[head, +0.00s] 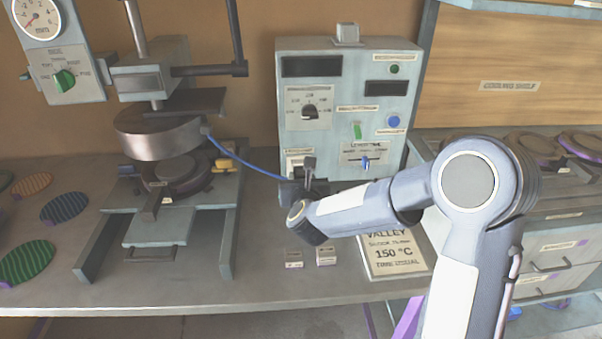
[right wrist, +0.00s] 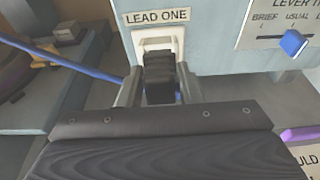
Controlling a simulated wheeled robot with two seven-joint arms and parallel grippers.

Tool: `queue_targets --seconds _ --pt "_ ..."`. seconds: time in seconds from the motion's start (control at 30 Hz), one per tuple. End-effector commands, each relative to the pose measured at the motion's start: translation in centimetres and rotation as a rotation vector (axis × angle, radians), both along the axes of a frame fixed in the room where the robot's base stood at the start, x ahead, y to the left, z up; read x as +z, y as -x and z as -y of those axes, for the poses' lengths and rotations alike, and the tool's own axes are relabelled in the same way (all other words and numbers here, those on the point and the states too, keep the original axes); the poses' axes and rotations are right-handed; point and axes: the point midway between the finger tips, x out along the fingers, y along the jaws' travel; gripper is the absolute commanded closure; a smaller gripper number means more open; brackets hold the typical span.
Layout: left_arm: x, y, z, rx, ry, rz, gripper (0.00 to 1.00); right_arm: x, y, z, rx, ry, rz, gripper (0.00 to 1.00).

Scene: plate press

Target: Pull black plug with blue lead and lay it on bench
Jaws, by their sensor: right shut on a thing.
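The black plug (right wrist: 160,72) is between the two fingers of my right gripper (right wrist: 160,88) in the right wrist view. My right gripper is shut on it, just in front of the white-framed socket (right wrist: 158,40) under the "LEAD ONE" label. I cannot tell how far the plug sits in the socket. The blue lead (right wrist: 65,60) runs off to the left; in the head view the lead (head: 240,160) reaches the round heated press head (head: 158,137). In the head view my right gripper (head: 308,172) is at the control box's lower left. My left gripper is not in view.
The grey control box (head: 340,100) carries knobs and a lever slider (head: 365,161). Two small labelled blocks (head: 326,256) and a "150 °C" card (head: 395,258) are on the bench (head: 215,290) near my right arm. Bare bench lies between the press and the blocks.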

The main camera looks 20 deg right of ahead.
Motion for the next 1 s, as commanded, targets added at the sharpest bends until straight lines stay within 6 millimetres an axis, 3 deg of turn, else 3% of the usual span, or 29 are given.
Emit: queue_targets --seconds 0.53,1.0 --pt "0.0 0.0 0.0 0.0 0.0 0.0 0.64 0.1 0.1 0.0 0.0 0.0 0.002 0.91" --pt "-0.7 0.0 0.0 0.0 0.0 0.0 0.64 0.5 1.8 -0.5 0.001 0.0 0.002 0.91"
